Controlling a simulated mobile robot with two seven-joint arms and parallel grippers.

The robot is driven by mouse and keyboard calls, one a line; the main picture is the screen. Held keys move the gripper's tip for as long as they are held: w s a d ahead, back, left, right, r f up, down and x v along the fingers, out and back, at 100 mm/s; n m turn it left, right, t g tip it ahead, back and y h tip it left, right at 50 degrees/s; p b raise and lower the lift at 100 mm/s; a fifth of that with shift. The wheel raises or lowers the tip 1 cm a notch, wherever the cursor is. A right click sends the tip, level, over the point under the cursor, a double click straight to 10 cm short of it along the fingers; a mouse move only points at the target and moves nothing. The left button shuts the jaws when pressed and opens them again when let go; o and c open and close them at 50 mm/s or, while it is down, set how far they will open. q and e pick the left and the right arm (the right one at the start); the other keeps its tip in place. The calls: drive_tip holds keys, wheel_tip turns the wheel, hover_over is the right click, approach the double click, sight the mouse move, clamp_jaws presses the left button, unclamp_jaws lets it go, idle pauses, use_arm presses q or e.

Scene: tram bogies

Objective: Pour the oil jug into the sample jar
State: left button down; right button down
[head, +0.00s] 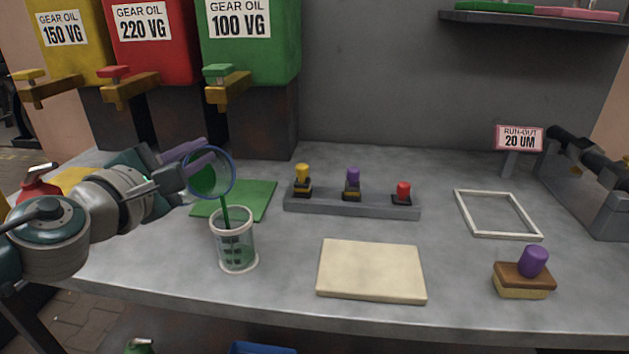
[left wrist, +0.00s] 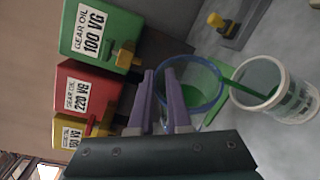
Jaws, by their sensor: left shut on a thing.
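My left gripper (head: 203,157) is shut on the oil jug (head: 211,174), a clear jug with a blue rim and green oil inside. The jug is tilted, its mouth toward the jar. A green stream runs from its rim into the sample jar (head: 234,250). The jar is clear with a white rim and marks on its side, and stands upright on the bench. Green shows inside it; the exact level is hard to tell. The left wrist view shows the purple fingers (left wrist: 168,98) at the jug (left wrist: 205,85) and the stream entering the jar (left wrist: 285,100). My right gripper is out of view.
Yellow, red and green gear oil tanks (head: 250,45) with taps stand behind. A green mat (head: 255,200) lies behind the jar. A grey rack (head: 350,204) with several coloured knobs, a cream pad (head: 371,270), a white frame (head: 497,213) and a purple-handled block (head: 524,280) lie to the right.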

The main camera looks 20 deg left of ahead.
use_arm(q)
drive_tip(key=shift+s+d+r+m+t+b, duration=0.15)
drive_tip(key=shift+d+m+t+b, duration=0.15)
drive_tip(key=shift+m, duration=0.2)
idle(2.4)
